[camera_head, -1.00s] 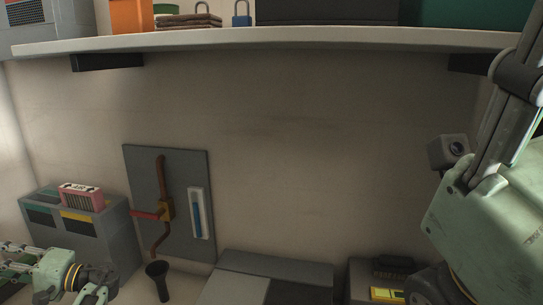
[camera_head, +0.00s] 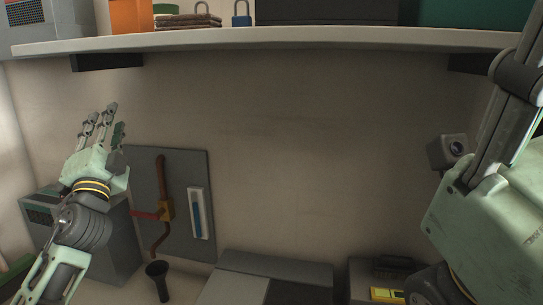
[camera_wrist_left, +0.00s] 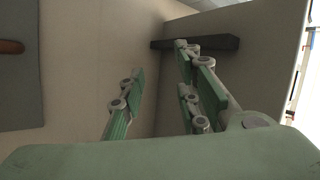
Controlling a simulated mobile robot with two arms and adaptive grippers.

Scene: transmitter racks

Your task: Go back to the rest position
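My left gripper (camera_head: 100,122) is raised in front of the wall at the left in the head view, fingers pointing up below the shelf. Its green-padded fingers are spread apart with nothing between them in the left wrist view (camera_wrist_left: 160,95). My right arm fills the right edge of the head view, and its fingers are not clearly visible.
A white shelf (camera_head: 280,38) runs overhead, with a dark bracket (camera_head: 107,62) at the left. The middle wall is clear.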

